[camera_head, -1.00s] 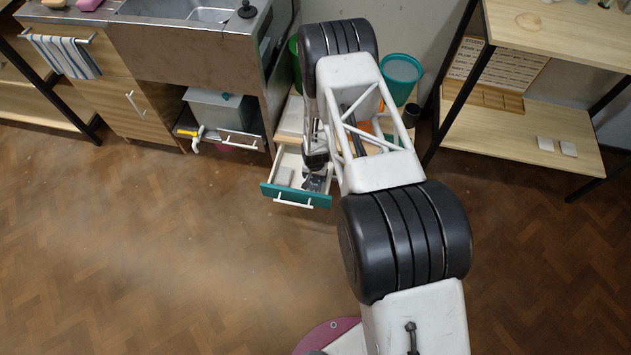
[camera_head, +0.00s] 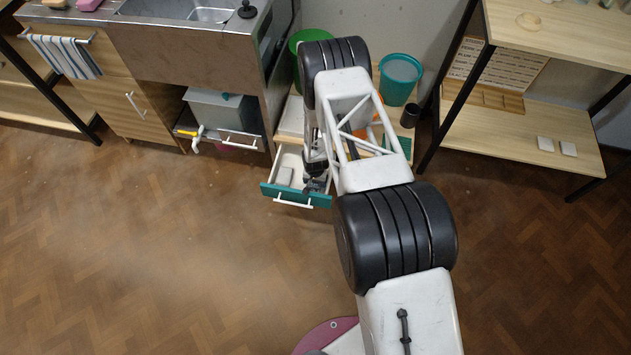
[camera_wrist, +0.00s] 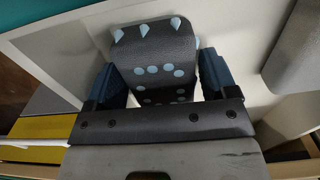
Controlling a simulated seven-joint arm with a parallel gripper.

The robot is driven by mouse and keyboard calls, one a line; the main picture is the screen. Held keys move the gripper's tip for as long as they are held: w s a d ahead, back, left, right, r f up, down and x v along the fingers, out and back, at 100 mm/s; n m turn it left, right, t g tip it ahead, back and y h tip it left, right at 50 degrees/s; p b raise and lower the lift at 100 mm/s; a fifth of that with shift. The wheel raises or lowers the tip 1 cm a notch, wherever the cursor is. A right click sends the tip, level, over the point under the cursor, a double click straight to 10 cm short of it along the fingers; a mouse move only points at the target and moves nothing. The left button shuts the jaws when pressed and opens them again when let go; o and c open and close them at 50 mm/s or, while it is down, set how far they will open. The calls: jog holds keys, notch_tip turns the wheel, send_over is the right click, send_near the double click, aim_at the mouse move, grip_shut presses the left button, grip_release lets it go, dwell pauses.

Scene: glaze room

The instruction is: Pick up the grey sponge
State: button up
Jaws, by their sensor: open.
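A dark grey, grainy block with pale blue spots, apparently the grey sponge (camera_wrist: 152,48), lies between my fingers in the wrist view. Contact cannot be told. In the head view my gripper (camera_head: 316,183) and arm hide much of the right side of the drawer.
The drawer's teal front (camera_head: 295,197) with its white handle and pale walls surround my gripper. A teal bucket (camera_head: 400,80), a green bin (camera_head: 305,45) and a dark cup (camera_head: 409,115) stand behind. A sink cabinet (camera_head: 215,60) is at left. The floor in front is clear.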

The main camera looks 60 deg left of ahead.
dwell(0.5)
jog(key=c, duration=0.7)
jog(key=shift+r, duration=0.2)
jog(key=shift+c, duration=0.2)
jog(key=shift+r, duration=4.85)
